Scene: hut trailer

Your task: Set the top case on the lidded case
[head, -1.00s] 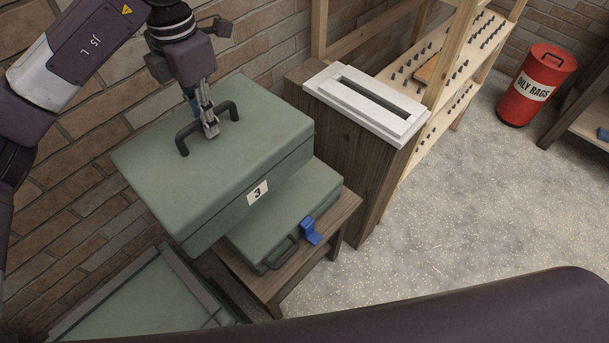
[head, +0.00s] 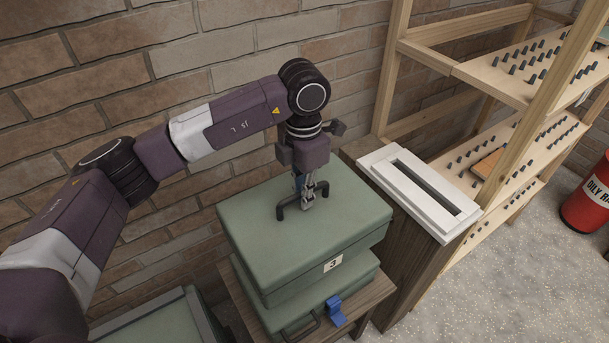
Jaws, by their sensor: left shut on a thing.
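The top case (head: 300,235), a green box with a label "3" on its front, is level above the lidded case (head: 350,280). My left gripper (head: 308,204) is shut on the dark handle on its upper face. The lidded case is a flatter green case with a blue latch (head: 333,308) and a dark front handle (head: 302,328). It lies on a wooden stand and is mostly hidden under the top case. The two look nearly lined up; I cannot tell whether they touch. My right gripper is not in view.
The wooden stand (head: 372,298) is beside a brick wall (head: 130,60). A wooden cabinet with a white slotted top (head: 425,192) is close on the right, before pegged shelves (head: 515,70). Another green box (head: 155,325) is at lower left. A red rag bin (head: 590,200) is far right.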

